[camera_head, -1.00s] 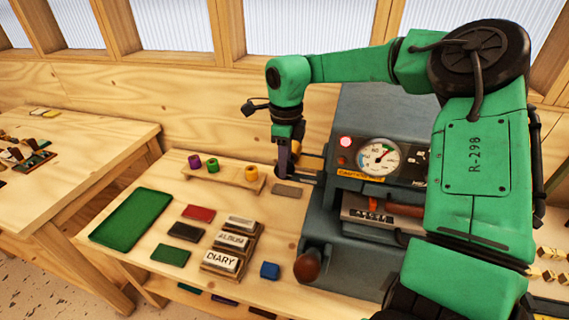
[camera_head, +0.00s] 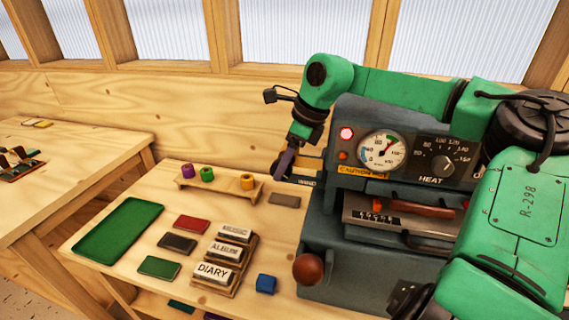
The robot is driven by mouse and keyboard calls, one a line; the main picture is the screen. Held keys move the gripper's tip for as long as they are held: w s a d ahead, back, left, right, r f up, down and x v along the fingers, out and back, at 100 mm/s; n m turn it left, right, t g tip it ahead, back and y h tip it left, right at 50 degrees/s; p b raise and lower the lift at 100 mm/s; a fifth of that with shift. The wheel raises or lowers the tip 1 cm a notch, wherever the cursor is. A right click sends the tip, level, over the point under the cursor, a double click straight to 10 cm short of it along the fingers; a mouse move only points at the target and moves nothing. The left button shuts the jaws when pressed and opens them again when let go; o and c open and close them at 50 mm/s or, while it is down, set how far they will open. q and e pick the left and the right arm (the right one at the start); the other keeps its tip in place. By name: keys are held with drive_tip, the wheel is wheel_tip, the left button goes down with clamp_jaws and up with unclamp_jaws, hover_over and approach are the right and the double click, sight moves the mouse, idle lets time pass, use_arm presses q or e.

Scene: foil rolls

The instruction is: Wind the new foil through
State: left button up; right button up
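The foil rolls, purple (camera_head: 187,171), green (camera_head: 207,174) and yellow-orange (camera_head: 247,181), stand on a low wooden rack (camera_head: 219,190) left of the grey press (camera_head: 345,262). A gap shows between the green and yellow-orange rolls. My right gripper (camera_head: 284,166) points down and left at the press's left side, beside the winding part above the "WIND" label (camera_head: 307,183). Its dark fingers are seen edge-on and overlap that part. Whether they touch or hold it is not clear. My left gripper is not in view.
A dial gauge (camera_head: 382,151), a lit red lamp (camera_head: 346,134) and a heat knob (camera_head: 443,163) are on the press front. A round brown handle (camera_head: 308,268) sticks out low. A green tray (camera_head: 118,229), coloured covers and labelled blocks (camera_head: 214,272) lie left.

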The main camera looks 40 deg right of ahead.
idle(0.3)
wheel_tip(320, 180, up, 8)
drive_tip(key=shift+r+b, duration=0.1)
drive_tip(key=shift+b, duration=0.2)
wheel_tip(320, 180, up, 12)
drive_tip(key=p, duration=0.1)
drive_tip(key=shift+p, duration=0.4)
